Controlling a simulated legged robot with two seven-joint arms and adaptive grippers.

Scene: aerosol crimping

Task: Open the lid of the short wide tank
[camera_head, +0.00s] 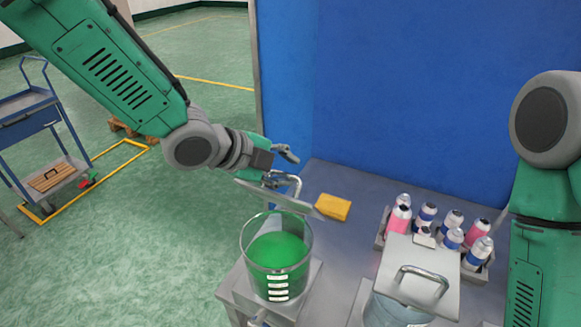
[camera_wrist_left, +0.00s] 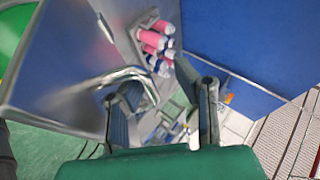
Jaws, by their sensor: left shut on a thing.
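A clear tank (camera_head: 276,262) with green liquid stands on a metal stand at lower centre in the head view. Its mouth is uncovered at the front. A flat grey lid (camera_head: 276,197) is tilted above the mouth, and its near edge overlaps the rim in the picture. My left gripper (camera_head: 284,172) is at the lid's curved metal handle (camera_head: 294,183) and is shut on it. In the left wrist view the handle (camera_wrist_left: 130,76) shows by the fingers, and the lid (camera_wrist_left: 65,65) fills the left side. My right gripper is out of view.
A second tank (camera_head: 392,312) with a handled lid (camera_head: 420,275) on it stands at right. Several pink and blue-white bottles (camera_head: 452,222) sit in a rack behind it. A yellow block (camera_head: 333,207) lies on the metal table. A blue panel (camera_head: 420,90) rises behind.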

